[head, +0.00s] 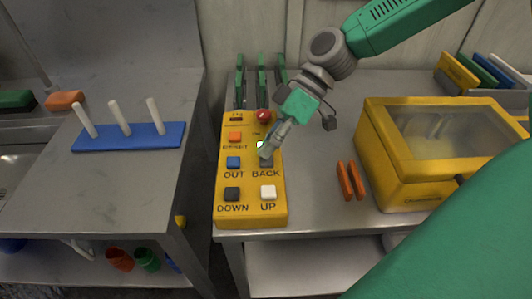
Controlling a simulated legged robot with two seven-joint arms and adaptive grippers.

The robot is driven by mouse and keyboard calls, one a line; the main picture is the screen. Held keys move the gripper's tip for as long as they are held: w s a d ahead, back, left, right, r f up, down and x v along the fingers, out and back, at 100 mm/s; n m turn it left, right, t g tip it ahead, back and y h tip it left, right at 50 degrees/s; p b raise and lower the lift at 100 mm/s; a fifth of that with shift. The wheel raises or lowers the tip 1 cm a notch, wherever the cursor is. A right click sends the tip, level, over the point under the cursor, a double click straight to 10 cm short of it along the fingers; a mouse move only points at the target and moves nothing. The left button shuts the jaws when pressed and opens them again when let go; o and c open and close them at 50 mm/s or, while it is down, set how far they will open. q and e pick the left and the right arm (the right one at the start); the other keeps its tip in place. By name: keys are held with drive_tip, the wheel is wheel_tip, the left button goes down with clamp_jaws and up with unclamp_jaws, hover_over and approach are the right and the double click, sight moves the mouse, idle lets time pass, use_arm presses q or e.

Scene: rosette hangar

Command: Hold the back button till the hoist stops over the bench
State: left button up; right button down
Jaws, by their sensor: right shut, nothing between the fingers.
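The yellow control box (222,195) lies on the grey bench in the head view. It carries a red knob (263,115), an orange RESET button (235,137), a blue OUT button (233,162), a black DOWN button (232,194) and a white UP button (268,192). The grey BACK button (267,162) is partly hidden by my right gripper. My right gripper (265,154) is shut and empty, its tips at the BACK button; I cannot tell whether they press it. The hoist is not in view. My left gripper is not in view.
A yellow case with a clear lid (393,190) stands right of the box, with two orange bars (351,180) between them. A blue rack with white pegs (128,137) is on the left bench. Green-handled tools (262,75) stand behind the box. A gap separates the benches.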

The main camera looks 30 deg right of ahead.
drive_tip(key=shift+r, duration=0.25)
wheel_tip(320, 180, up, 5)
drive_tip(key=p, duration=0.4)
drive_tip(key=shift+p, duration=0.4)
drive_tip(key=shift+f, duration=0.1)
